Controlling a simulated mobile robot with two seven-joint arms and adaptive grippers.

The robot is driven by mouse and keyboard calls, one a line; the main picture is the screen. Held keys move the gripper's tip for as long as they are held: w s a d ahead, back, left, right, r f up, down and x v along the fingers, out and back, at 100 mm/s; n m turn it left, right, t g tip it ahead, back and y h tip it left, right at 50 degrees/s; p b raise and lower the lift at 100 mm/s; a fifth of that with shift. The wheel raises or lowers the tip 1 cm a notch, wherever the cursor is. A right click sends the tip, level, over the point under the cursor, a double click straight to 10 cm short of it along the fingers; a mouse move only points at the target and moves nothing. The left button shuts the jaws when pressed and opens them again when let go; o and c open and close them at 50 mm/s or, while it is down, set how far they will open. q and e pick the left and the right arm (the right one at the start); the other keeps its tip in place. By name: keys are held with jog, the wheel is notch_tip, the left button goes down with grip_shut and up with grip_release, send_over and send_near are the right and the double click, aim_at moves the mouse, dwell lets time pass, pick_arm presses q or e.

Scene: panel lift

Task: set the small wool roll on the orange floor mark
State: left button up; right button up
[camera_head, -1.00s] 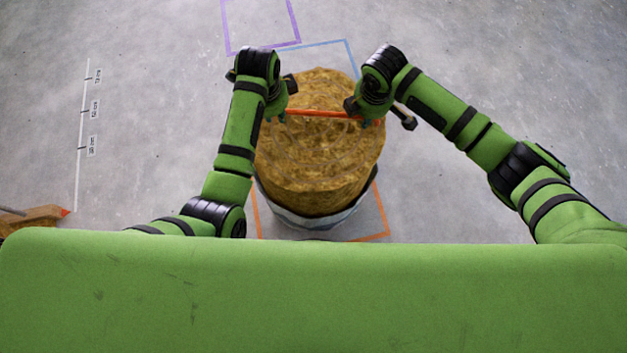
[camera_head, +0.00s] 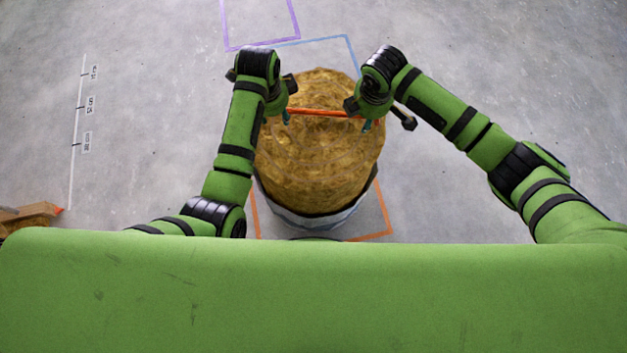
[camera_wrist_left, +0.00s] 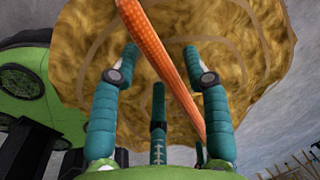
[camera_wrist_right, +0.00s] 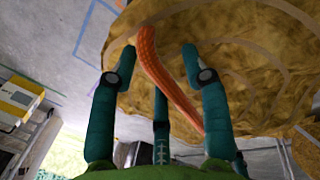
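The wool roll (camera_head: 318,170) is a large brown-gold upright cylinder with a pale wrap at its foot. Its foot shows between the sides of the orange floor mark (camera_head: 384,208); the mark's back part is hidden, and I cannot tell exact floor contact. An orange strap (camera_head: 318,112) crosses the roll's top. My left gripper (camera_head: 286,117) is at the strap's left end, and my right gripper (camera_head: 366,124) is at its right end. In the left wrist view (camera_wrist_left: 160,55) and right wrist view (camera_wrist_right: 159,55), the fingers are spread, with the strap passing between or beside them, ungripped.
A blue floor mark (camera_head: 348,52) lies behind the roll, and a purple one (camera_head: 298,20) farther back. A white scale line (camera_head: 77,130) runs along the floor at left. A wooden item with an orange tip (camera_head: 30,216) lies at lower left. The floor right of the roll is clear.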

jog(key=shift+r, duration=0.3)
pick_arm(q)
notch_tip(320, 180, up, 7)
jog(key=s, duration=0.1)
jog(key=shift+s+r, duration=0.15)
jog(key=shift+s, duration=0.05)
pick_arm(e)
notch_tip(320, 180, up, 11)
jog(key=s, duration=0.2)
jog(key=shift+s, duration=0.1)
dwell(0.4)
